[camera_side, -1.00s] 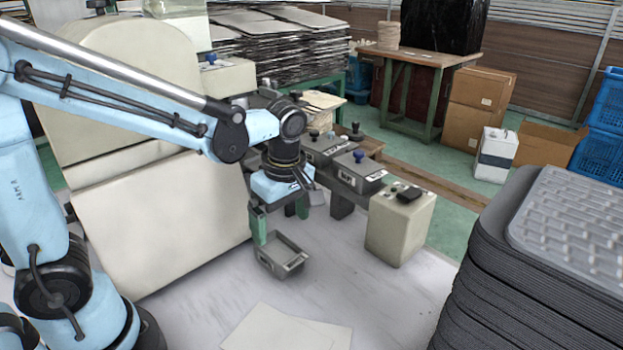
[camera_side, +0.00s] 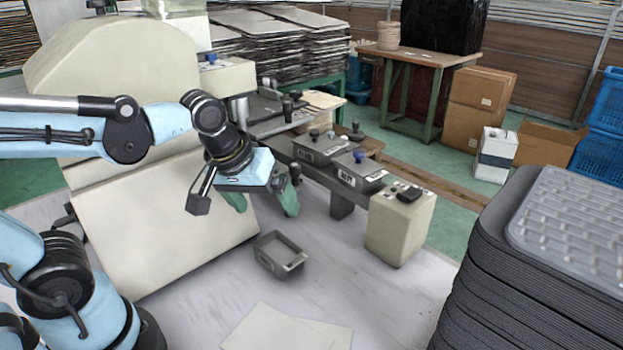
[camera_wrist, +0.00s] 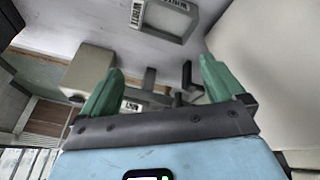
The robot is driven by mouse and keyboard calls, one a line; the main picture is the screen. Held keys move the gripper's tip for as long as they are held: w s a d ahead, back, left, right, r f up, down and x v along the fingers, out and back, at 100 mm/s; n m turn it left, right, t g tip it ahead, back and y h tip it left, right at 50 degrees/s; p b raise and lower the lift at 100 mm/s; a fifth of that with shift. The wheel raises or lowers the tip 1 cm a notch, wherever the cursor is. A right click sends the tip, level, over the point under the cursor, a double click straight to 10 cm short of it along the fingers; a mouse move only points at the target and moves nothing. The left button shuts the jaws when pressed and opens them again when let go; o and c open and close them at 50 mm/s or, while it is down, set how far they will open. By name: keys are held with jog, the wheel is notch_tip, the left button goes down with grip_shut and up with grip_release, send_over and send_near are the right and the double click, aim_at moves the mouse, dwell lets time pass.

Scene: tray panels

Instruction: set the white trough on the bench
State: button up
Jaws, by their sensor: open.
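The trough (camera_side: 279,249) is a small, open, shallow box that looks grey here. It sits upright on the pale bench top (camera_side: 190,305), empty, with a label on one end. My gripper (camera_side: 264,204) is above and behind it, tilted, with its green fingers spread and nothing between them. The fingers are clear of the trough. In the wrist view the trough (camera_wrist: 167,18) lies at the top, beyond the open fingers of my gripper (camera_wrist: 158,72).
A large cream machine housing (camera_side: 165,225) is at the left. White sheets (camera_side: 285,330) lie in front. A stack of dark trays (camera_side: 530,290) fills the right foreground.

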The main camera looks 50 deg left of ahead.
jog(key=m, duration=0.2)
jog(key=m+t, duration=0.1)
jog(key=m, duration=0.1)
jog(key=s+m+t, duration=0.1)
jog(key=m, duration=0.1)
jog(key=shift+a, duration=0.35)
